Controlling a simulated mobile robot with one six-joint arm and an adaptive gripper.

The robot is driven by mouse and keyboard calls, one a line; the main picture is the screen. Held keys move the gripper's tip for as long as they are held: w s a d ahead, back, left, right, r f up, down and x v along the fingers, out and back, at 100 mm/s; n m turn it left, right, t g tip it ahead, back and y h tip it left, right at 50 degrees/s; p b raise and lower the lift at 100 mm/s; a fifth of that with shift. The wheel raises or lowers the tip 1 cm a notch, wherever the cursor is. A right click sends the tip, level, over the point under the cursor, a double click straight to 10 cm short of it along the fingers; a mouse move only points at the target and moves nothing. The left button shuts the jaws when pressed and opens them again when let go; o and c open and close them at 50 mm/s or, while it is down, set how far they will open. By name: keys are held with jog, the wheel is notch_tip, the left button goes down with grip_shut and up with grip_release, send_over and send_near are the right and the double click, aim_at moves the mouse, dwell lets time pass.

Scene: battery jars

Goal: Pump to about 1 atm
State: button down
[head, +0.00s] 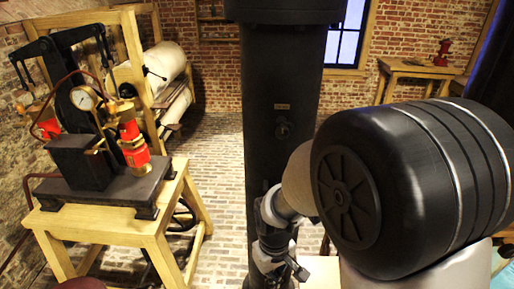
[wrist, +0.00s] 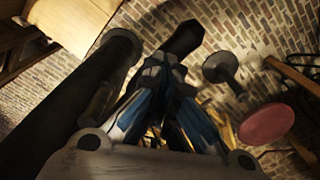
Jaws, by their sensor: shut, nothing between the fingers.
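The pump (head: 110,190) stands on a wooden stand at the left of the head view. It has a black base, red and brass cylinders (head: 130,132), and a black beam with lever arms (head: 85,38) above. A round white-faced gauge (head: 84,98) sits on its front; its reading is too small to tell. My gripper (head: 290,268) is low in the middle of the head view, well to the right of the pump and apart from it. In the wrist view my gripper (wrist: 163,65) has its blue-sided fingers together with nothing held. The pump is not clearly recognisable there.
The wooden stand (head: 110,225) has open legs. A wooden frame with a pale roller (head: 165,65) stands behind it. A wooden table (head: 420,70) with a small red device (head: 443,52) is at the back right. A red round top (wrist: 267,124) shows in the wrist view. Brick floor (head: 215,140) is clear.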

notch_tip(320, 180, down, 3)
jog(key=shift+f+b, duration=0.1)
jog(key=shift+b, duration=0.75)
notch_tip(320, 180, up, 15)
jog(key=p, duration=1.1)
jog(key=shift+f+p, duration=0.2)
jog(key=shift+p, duration=0.1)
notch_tip(320, 180, down, 14)
jog(key=b, duration=1.1)
jog(key=shift+f+b, duration=0.2)
jog(key=shift+b, duration=0.15)
notch_tip(320, 180, up, 14)
jog(key=p, duration=1.1)
jog(key=shift+r, duration=0.2)
jog(key=shift+r+p, duration=0.1)
jog(key=shift+p, duration=0.2)
notch_tip(320, 180, up, 4)
jog(key=p, duration=0.3)
